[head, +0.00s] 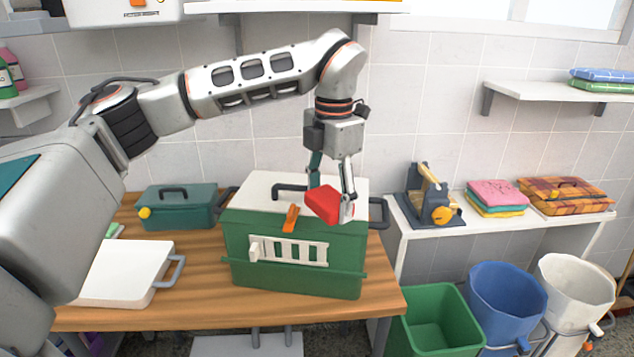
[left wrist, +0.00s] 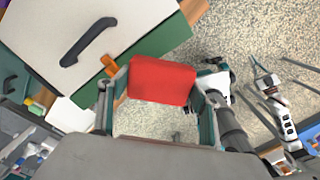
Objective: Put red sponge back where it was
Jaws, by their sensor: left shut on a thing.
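The red sponge (head: 322,204) is held in the fingers of my left gripper (head: 332,196), in front of the lid of the green kennel box (head: 290,250). In the left wrist view the red sponge (left wrist: 161,81) sits between the two fingers, and the green box's white lid (left wrist: 50,40) with a dark handle is beside it at the upper left. The gripper is shut on the sponge. My right gripper is not clearly seen in the head view; an arm part shows at the right of the left wrist view.
Green (head: 437,320), blue (head: 505,300) and white (head: 574,290) bins stand at the right.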

